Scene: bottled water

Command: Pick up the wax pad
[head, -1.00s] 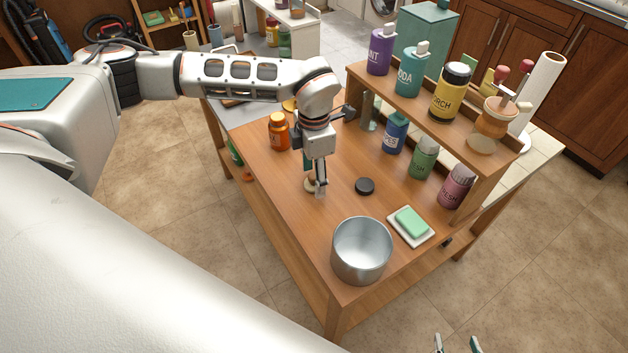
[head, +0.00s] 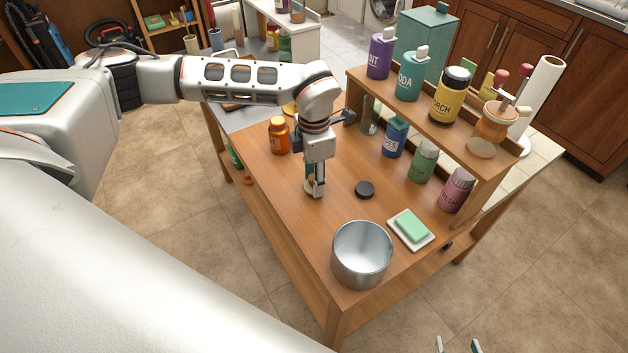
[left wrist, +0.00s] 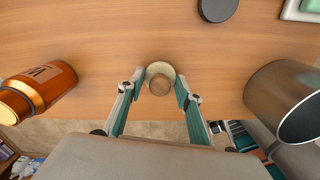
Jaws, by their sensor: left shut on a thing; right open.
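The wax pad appears to be the small round cream disc with a brown wooden knob on top (left wrist: 160,80), seen in the left wrist view. It is at the near left edge of the wooden table (head: 285,190). My left gripper (left wrist: 160,88) is shut on it, one finger on each side. In the head view, the left gripper (head: 315,190) points down and mostly hides the pad (head: 308,187). My right gripper (head: 457,345) shows only its fingertips at the bottom edge, apart and empty, away from the table.
A metal pot (head: 362,255), a green sponge-like block (head: 411,224) on a white dish and a black puck (head: 365,189) stand to the right. An orange jar (head: 279,135) is behind left. A shelf (head: 430,115) with several bottles lines the back.

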